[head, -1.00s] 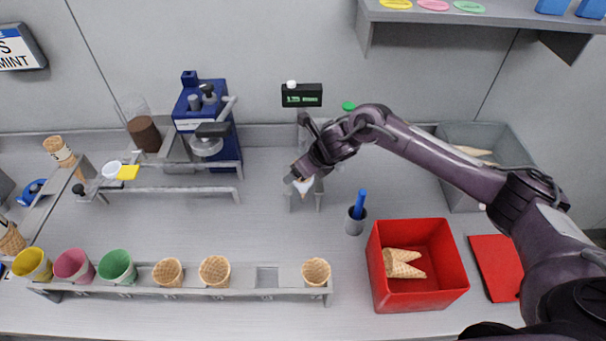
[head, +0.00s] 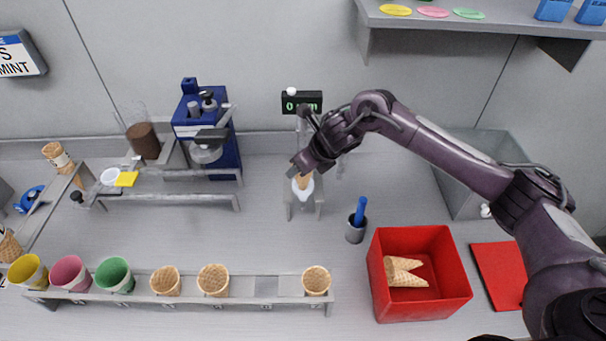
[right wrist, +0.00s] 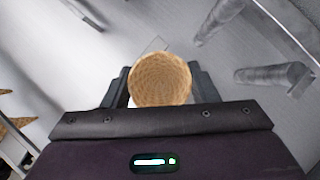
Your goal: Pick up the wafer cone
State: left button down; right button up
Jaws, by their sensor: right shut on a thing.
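My right gripper (head: 302,172) is shut on a wafer cone (head: 303,182), just above the small stand with a white cup-like holder (head: 303,193). In the right wrist view the wafer cone (right wrist: 160,80) shows its round, waffle-patterned opening between the two dark fingers (right wrist: 160,88). Its tip is hidden, and I cannot tell whether it still touches the holder. My left gripper is not in view.
A black display (head: 301,102) stands behind the holder. A grey cup with a blue handle (head: 357,228) is right of it. A red bin (head: 420,306) holds cones. A front rack (head: 240,299) holds several cones and coloured cups.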

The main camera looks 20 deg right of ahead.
notch_tip(320, 180, up, 9)
jog(key=shift+w+r+b, duration=0.1)
jog(key=shift+r+b, duration=0.1)
jog(key=shift+b, duration=0.8)
notch_tip(320, 180, up, 7)
jog(key=shift+f+p, duration=0.15)
jog(key=shift+p, duration=0.3)
